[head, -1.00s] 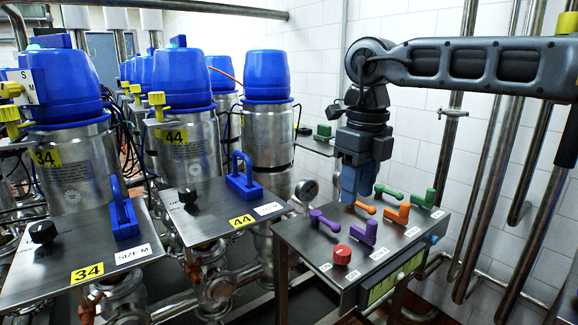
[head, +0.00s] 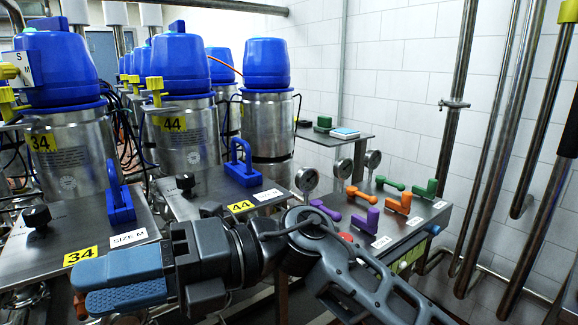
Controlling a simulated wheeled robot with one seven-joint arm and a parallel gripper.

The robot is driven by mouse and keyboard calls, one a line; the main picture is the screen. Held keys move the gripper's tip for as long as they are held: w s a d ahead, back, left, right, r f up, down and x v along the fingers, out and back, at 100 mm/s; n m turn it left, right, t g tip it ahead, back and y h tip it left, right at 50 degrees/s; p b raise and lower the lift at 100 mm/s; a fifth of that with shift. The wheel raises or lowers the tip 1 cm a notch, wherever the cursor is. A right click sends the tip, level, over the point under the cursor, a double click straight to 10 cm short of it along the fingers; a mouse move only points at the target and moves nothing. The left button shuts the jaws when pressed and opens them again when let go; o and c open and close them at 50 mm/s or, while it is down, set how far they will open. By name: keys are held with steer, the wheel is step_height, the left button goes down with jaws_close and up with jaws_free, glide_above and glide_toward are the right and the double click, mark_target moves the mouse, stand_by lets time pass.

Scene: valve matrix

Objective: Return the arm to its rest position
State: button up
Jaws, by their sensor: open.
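My arm reaches from the lower right across the front of the head view, with its elbow in front of the right-hand panel. My gripper (head: 122,283) points left, low in front of the panel marked 34 (head: 75,232). Its two blue-grey fingers lie one above the other with nothing seen between them. The gripper is open and empty. Whether it touches the panel edge cannot be told.
The right-hand panel (head: 425,222) carries purple, orange and green handles and a red knob, partly hidden by my arm. The panel marked 44 (head: 215,190) has a blue handle (head: 242,163). Steel pipes (head: 455,130) run along the right wall.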

steer(key=s+d+r+m+t+y+b, duration=0.25)
steer(key=d+m+t+y, duration=0.35)
steer(key=m+t+y, duration=0.4)
steer(key=s+d+f+m+t+h, duration=0.1)
steer(key=d+f+m+t+h, duration=0.35)
steer(key=m+t, duration=0.4)
steer(key=s+d+f+m+t+h+b, duration=0.1)
steer(key=d+f+m+t+h, duration=0.2)
steer(key=m+t+h, duration=0.55)
steer(key=d+f+m+t+h, duration=0.2)
steer(key=d+f+m+t, duration=0.3)
steer(key=m, duration=0.5)
steer(key=s+d+f+m+g+h+b, duration=0.1)
steer(key=s+d+f+m+g+h, duration=0.3)
steer(key=s, duration=0.7)
steer(key=s+d+f+m+g+h+b, duration=0.1)
steer(key=s+d+f+m+g+h, duration=0.3)
steer(key=s+d+f+h, duration=0.3)
steer(key=s+d+f, duration=0.4)
steer(key=d+f, duration=0.1)
steer(key=d, duration=0.3)
steer(key=shift+s+d+f+h+b, duration=0.2)
steer(key=shift+s+h+b, duration=0.15)
steer(key=shift+h+b, duration=0.05)
